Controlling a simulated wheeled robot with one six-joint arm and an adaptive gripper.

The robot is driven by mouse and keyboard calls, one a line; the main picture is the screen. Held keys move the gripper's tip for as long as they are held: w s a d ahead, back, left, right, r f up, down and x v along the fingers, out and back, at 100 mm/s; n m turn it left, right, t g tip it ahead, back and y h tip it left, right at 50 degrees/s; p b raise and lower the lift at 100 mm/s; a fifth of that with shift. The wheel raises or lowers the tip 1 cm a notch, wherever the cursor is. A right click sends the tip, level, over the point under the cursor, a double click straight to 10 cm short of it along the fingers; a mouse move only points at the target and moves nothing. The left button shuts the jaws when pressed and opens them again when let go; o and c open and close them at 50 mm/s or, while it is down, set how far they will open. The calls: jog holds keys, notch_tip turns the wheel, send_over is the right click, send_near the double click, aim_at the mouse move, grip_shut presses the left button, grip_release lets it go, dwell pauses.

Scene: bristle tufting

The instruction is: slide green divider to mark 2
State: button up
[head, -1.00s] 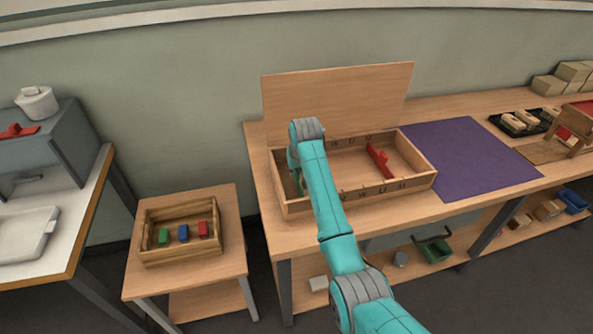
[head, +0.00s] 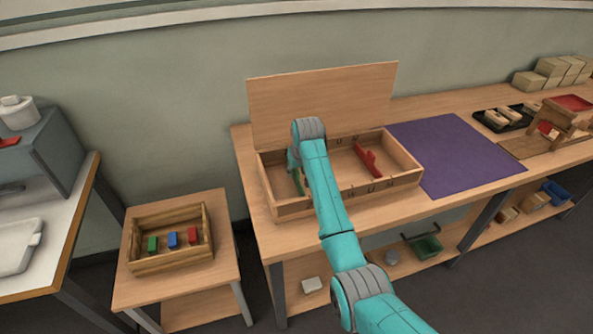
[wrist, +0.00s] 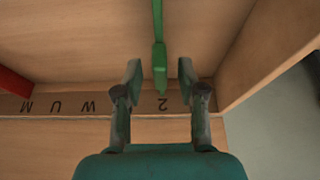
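The green divider (wrist: 158,55) stands in the left part of the wooden box (head: 290,208). In the wrist view its near end lies between the fingers of my gripper (wrist: 160,80), with a gap to each finger. My gripper is open around it. The end points at a mark like a 2 (wrist: 163,103) on the box's rim. In the head view my arm hides much of this area, and only a bit of the green divider (head: 298,182) shows.
A red divider (head: 367,160) stands in the right part of the box. Other marks run along the rim (wrist: 57,107). A raised wooden panel (head: 320,100) is behind the box, and a purple mat (head: 455,155) lies to its right. A crate (head: 170,262) with small coloured blocks stands left.

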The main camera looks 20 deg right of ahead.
jog(key=v, duration=1.2)
jog(key=shift+s, duration=0.1)
